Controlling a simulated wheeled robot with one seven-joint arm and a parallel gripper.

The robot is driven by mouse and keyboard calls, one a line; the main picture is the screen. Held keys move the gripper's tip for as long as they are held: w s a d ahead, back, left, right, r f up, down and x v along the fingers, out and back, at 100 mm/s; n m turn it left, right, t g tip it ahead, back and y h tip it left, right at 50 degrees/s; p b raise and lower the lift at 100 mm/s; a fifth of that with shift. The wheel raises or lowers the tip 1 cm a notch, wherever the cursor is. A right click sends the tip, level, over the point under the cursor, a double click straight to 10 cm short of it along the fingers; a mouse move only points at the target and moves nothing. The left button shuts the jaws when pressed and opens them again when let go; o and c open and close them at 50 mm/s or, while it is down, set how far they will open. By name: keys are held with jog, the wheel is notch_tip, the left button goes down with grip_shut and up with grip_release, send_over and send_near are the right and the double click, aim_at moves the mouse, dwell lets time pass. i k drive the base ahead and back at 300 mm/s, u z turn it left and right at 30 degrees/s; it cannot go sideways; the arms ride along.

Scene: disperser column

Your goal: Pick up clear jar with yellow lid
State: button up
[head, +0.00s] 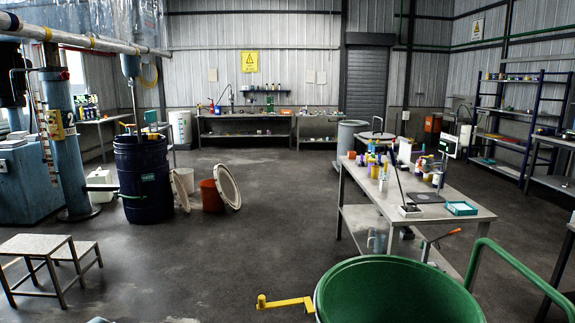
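Several small jars and bottles with coloured lids (374,170) stand in a cluster on the metal workbench (463,216) to the right of the middle. Some have yellow on them, including a small container (427,178) farther right on the bench. They are too small in the picture for me to tell which one is the clear jar with the yellow lid. My gripper is not in view.
A green tub (398,290) stands in the near foreground, with a yellow-ended bar (285,302) low beside it. A metal step stool (38,245) and blue drum (142,180) stand left. The middle floor (265,215) is clear.

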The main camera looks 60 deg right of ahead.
aim_at(369, 164)
jog(key=i, duration=1.95)
jog(key=z, duration=2.75)
jog(key=i, duration=5.1)
jog(key=z, duration=1.25)
